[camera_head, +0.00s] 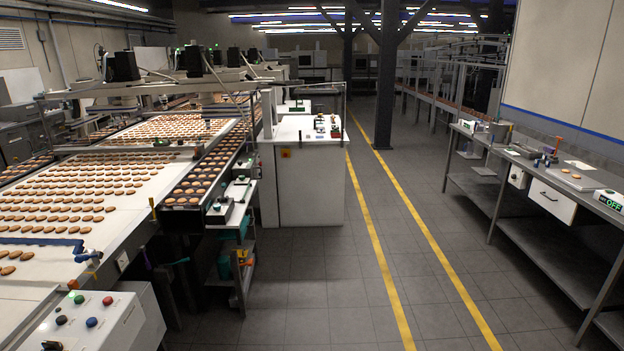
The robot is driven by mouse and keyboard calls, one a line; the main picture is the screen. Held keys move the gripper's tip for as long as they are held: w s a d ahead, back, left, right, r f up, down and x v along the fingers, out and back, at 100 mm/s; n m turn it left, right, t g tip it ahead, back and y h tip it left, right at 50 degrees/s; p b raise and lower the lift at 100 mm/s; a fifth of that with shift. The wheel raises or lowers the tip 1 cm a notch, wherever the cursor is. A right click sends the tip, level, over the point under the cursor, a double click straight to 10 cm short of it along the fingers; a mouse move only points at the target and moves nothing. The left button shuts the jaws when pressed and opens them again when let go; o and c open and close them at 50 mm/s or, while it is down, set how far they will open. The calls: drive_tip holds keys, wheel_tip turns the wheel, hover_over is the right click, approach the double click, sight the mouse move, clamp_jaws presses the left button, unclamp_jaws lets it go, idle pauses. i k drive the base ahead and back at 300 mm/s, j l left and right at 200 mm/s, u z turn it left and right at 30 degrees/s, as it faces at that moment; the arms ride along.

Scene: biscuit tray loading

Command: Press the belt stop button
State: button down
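A white control box (115,325) stands at the lower left, beside the near end of the biscuit belt (110,215). Its sloped top bears a red button (108,300), a green button (79,299), a blue button (91,322) and dark knobs (61,320). An orange-red knob (73,284) shows at its back edge. A white cabinet (310,185) in the middle also has small red and dark controls (335,130) on top. No label tells which one is the belt stop button. My gripper is not in view.
A narrower biscuit lane (196,190) runs beside the wide belt. A small cart (238,265) stands in front of it. The grey floor (290,300) and the yellow-lined aisle (400,220) are clear. A steel bench (560,185) lines the right wall; a dark pillar (387,85) stands behind.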

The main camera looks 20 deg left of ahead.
sight(107, 302)
drive_tip(key=i+j+u, duration=0.2)
drive_tip(key=i+u, duration=0.7)
drive_tip(key=i, duration=0.15)
drive_tip(key=i+l+u, duration=0.2)
drive_tip(key=i+u, duration=0.25)
drive_tip(key=i+j+u, duration=0.25)
drive_tip(key=i+j, duration=0.15)
drive_tip(key=i+j+u, duration=0.25)
drive_tip(key=i, duration=0.4)
